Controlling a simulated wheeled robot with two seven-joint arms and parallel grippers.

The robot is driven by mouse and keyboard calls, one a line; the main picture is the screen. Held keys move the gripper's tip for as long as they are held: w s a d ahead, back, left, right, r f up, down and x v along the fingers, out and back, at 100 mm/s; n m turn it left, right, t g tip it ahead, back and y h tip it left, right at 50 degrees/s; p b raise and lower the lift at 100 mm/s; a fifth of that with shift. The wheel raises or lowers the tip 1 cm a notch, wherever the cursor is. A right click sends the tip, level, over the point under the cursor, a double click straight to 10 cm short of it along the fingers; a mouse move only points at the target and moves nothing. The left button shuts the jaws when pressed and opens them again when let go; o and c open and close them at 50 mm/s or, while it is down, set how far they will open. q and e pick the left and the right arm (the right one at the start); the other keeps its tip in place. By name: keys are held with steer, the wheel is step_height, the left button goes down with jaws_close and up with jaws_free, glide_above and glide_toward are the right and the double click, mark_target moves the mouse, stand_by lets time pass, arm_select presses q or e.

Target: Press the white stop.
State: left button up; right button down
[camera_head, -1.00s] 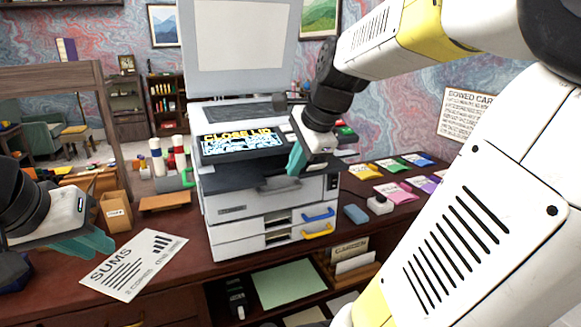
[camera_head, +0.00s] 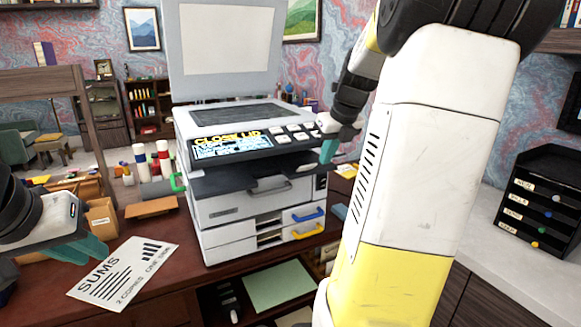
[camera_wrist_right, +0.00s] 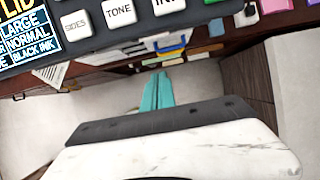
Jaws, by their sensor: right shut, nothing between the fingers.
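The copier (camera_head: 232,205) stands on the desk with its lid raised. Its panel has a lit display (camera_head: 225,144) headed "CLOSE LID" and rows of white keys (camera_head: 283,139). The right wrist view shows a "SIDES" key (camera_wrist_right: 75,25), a "TONE" key (camera_wrist_right: 119,11) and a third, partly cut off. I cannot pick out a key marked stop; my right arm may hide part of the panel's right end. My right gripper (camera_head: 328,152) is shut and empty by the panel's front right edge; its teal fingers (camera_wrist_right: 158,92) point down. My left gripper (camera_head: 88,248) is low at the left.
A "SUMS" sheet (camera_head: 122,272) lies on the desk before the copier. The blue (camera_head: 308,214) and yellow (camera_head: 308,231) tray handles stick out at its front. The raised lid (camera_head: 225,50) stands behind the panel. A dark drawer unit (camera_head: 540,205) is at the right.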

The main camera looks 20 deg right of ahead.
mark_target(312, 166)
steer(key=shift+w+a+f, duration=0.15)
steer(key=shift+w+f, duration=1.4)
steer(key=shift+w, duration=0.25)
steer(key=shift+w+a+f, duration=0.15)
steer(key=shift+w+f, duration=1.35)
steer(key=shift+w, duration=0.3)
steer(key=shift+w+r, duration=0.25)
steer(key=shift+r, duration=0.15)
steer(key=shift+r, duration=0.75)
